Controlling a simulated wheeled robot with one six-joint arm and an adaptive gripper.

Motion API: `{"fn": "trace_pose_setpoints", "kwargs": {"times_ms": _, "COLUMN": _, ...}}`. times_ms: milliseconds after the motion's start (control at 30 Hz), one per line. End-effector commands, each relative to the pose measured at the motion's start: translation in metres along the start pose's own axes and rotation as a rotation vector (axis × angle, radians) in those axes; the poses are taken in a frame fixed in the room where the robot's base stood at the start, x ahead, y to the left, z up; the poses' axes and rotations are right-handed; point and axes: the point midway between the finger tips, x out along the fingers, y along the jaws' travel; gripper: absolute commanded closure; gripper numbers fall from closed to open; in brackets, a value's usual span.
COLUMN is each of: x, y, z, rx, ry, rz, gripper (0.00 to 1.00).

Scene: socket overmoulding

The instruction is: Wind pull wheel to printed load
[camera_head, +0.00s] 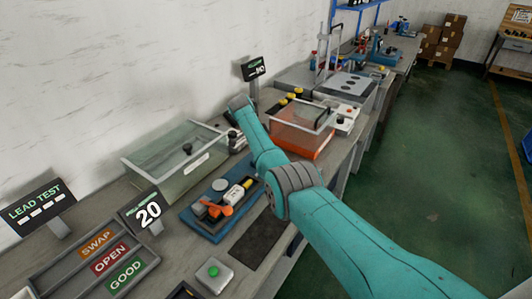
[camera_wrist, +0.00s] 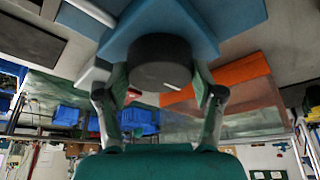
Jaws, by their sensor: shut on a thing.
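The pull wheel (camera_wrist: 160,62) is a dark round knob with a short white mark on its face, in front of a blue block (camera_wrist: 225,18) in the wrist view. My gripper (camera_wrist: 160,78) has one finger on each side of the wheel and is shut on it. In the head view the blue pull fixture (camera_head: 205,228) lies on the bench, with an orange lever (camera_head: 213,209) and a yellow-and-white part on top. My arm hides the gripper and wheel there. A black sign (camera_head: 149,210) reads 20. The dial or load reading is too small to tell.
A clear-lidded box (camera_head: 175,160) stands behind the fixture, and an orange box (camera_head: 300,135) to its right. A tray marked SWAP, OPEN and GOOD (camera_head: 152,263) and a green button box (camera_head: 214,275) are in front. A dark mat (camera_head: 258,242) lies bare.

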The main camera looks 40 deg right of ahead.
Motion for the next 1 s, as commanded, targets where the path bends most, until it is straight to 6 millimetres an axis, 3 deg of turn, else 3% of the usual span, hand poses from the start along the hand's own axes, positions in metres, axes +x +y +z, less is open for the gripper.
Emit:
{"fn": "trace_pose_setpoints", "kwargs": {"times_ms": 300, "x": 0.002, "y": 0.001, "z": 0.002, "rx": -0.002, "ry": -0.002, "rz": 0.004, "gripper": 0.68}}
{"fn": "trace_pose_setpoints", "kwargs": {"times_ms": 333, "x": 0.002, "y": 0.001, "z": 0.002, "rx": -0.002, "ry": -0.002, "rz": 0.004, "gripper": 0.31}}
{"fn": "trace_pose_setpoints", "kwargs": {"times_ms": 433, "x": 0.002, "y": 0.001, "z": 0.002, "rx": -0.002, "ry": -0.002, "rz": 0.003, "gripper": 0.06}}
{"fn": "trace_pose_setpoints", "kwargs": {"times_ms": 800, "x": -0.001, "y": 0.0, "z": 0.001, "rx": -0.001, "ry": -0.001, "rz": 0.001, "gripper": 0.06}}
{"fn": "trace_pose_setpoints", "kwargs": {"times_ms": 1000, "x": -0.022, "y": -0.001, "z": 0.001, "rx": -0.001, "ry": -0.001, "rz": -0.003, "gripper": 0.06}}
